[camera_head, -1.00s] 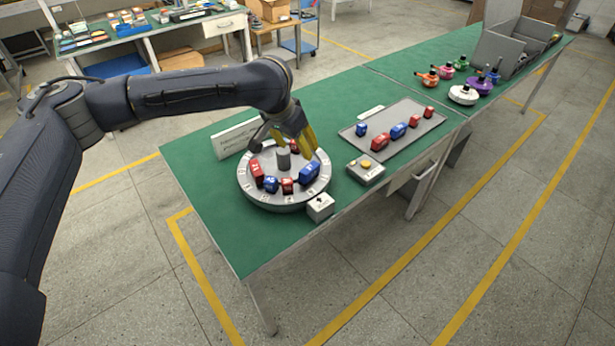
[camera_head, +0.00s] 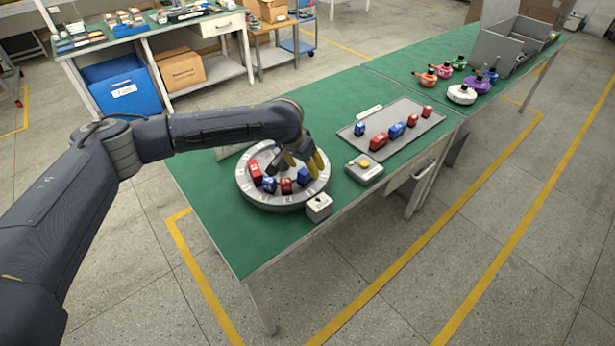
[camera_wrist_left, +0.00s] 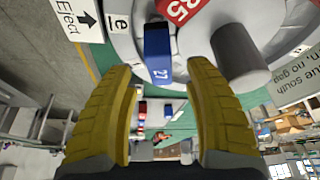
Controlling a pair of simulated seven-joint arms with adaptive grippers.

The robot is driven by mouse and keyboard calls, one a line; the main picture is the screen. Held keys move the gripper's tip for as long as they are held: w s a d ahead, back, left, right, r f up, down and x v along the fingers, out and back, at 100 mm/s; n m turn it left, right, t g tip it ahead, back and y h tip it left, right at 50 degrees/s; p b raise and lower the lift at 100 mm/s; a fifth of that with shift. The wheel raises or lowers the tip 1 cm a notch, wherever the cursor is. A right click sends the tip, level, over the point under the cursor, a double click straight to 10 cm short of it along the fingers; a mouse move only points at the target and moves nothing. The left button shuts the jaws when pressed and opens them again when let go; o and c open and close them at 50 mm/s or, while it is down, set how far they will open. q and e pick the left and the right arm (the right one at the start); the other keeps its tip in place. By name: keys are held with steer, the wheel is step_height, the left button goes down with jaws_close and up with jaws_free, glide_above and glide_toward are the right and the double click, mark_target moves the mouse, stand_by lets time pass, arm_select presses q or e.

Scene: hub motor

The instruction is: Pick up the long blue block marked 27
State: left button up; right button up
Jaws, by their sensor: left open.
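The long blue block marked 27 (camera_wrist_left: 157,60) stands on the round grey turntable (camera_wrist_left: 125,42) in the left wrist view. Its number is on the end facing me. In the head view the blue block (camera_head: 304,176) is at the right of the disc, just below my left gripper (camera_head: 301,164). My left gripper (camera_wrist_left: 164,95) is open and empty. In the left wrist view its yellow fingers lie on either side of the gap, with the block ahead of it. My right gripper is not in view.
A red block marked 25 (camera_wrist_left: 180,8) and a grey central post (camera_wrist_left: 240,58) are close to the blue block. Other red and blue blocks stand on the disc. A grey tray (camera_head: 425,142) with several blocks and a button box (camera_head: 364,170) are to the right.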

arm_select(q)
steer(key=shift+x, duration=1.35)
jaws_close()
